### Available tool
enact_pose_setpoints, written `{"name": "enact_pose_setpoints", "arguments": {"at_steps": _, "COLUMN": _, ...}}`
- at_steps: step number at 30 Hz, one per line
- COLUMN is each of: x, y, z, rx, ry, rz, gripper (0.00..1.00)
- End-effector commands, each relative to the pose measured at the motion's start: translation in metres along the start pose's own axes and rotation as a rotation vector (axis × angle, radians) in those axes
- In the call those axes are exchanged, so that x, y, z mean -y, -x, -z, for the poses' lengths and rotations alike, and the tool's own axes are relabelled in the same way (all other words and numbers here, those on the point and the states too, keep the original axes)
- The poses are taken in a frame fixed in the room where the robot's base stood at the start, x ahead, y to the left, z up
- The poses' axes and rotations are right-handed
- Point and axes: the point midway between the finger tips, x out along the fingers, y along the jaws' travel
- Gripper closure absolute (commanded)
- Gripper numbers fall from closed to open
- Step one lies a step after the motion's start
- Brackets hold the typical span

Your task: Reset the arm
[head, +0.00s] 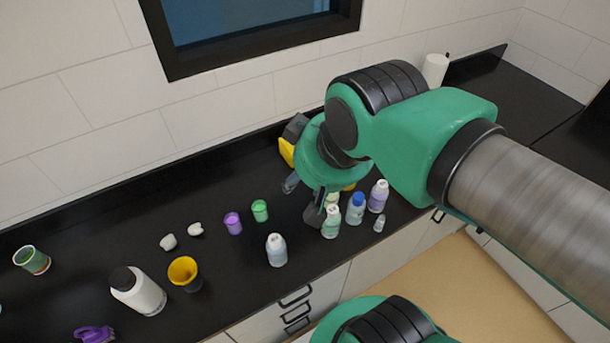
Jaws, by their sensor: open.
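My gripper (303,200) shows in the head view at the end of my green arm, low over the black counter (215,270). It is open, with its fingers apart and nothing seen between them. One finger is close to a pale bottle with a green cap (331,222); I cannot tell whether they touch. A blue-capped bottle (356,208) and a purple-capped bottle (379,196) stand just right of it. My wrist hides part of the counter and of a yellow and dark object (288,150) behind it.
A small vial (379,224) stands near the front edge. A tiled wall runs behind.

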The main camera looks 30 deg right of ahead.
Motion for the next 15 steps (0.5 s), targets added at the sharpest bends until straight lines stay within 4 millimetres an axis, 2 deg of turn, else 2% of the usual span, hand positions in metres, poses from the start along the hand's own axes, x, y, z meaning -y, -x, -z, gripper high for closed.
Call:
{"name": "enact_pose_setpoints", "arguments": {"at_steps": 10, "x": 0.000, "y": -0.002, "z": -0.001, "rx": 0.000, "ry": 0.000, "rz": 0.000, "gripper": 0.59}}
{"name": "enact_pose_setpoints", "arguments": {"at_steps": 15, "x": 0.000, "y": -0.013, "z": -0.007, "rx": 0.000, "ry": -0.001, "rz": 0.000, "gripper": 0.59}}
